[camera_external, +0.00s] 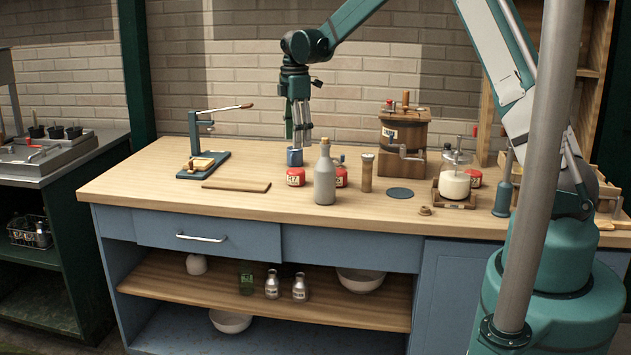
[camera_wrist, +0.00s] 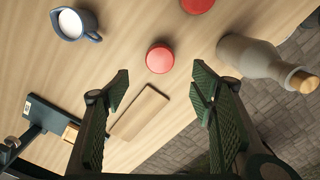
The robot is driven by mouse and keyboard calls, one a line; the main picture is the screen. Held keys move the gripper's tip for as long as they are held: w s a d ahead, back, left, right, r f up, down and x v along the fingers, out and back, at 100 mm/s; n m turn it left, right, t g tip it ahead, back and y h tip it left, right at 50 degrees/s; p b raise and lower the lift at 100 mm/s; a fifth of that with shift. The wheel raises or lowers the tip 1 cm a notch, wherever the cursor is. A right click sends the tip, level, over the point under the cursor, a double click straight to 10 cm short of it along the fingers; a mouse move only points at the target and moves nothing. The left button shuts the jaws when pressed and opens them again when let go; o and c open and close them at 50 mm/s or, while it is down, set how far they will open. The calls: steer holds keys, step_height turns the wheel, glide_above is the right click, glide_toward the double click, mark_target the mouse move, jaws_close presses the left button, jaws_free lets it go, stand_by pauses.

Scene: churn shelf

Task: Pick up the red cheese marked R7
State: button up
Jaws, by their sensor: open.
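The red cheese (camera_external: 296,177) with a pale label that seems to read R7 stands on the wooden worktop, left of the grey bottle. In the wrist view the same round red cheese (camera_wrist: 160,59) shows from above, its label hidden, ahead of the gap between my fingers. My gripper (camera_external: 301,140) points down above the worktop, over the area of the blue mug and behind the cheese in the picture. In the wrist view my gripper (camera_wrist: 160,95) has its two green-padded fingers wide apart with nothing between them.
A grey bottle (camera_external: 325,178) stands close right of the cheese, with another red cheese (camera_external: 341,177) partly behind it. A blue mug (camera_external: 294,157) is just behind. A wooden board (camera_external: 236,186) lies to the left, near a lever press (camera_external: 205,160). The front left worktop is clear.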

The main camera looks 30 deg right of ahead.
glide_above(295, 170)
step_height(295, 170, down, 6)
steer(key=shift+w+d+r, duration=0.1)
steer(key=shift+w+r, duration=0.05)
steer(key=shift+r, duration=0.05)
steer(key=shift+f, duration=0.1)
steer(key=shift+f, duration=1.2)
steer(key=shift+f, duration=0.1)
steer(key=shift+f, duration=2.5)
steer(key=shift+c, duration=0.7)
steer(key=c, duration=0.9)
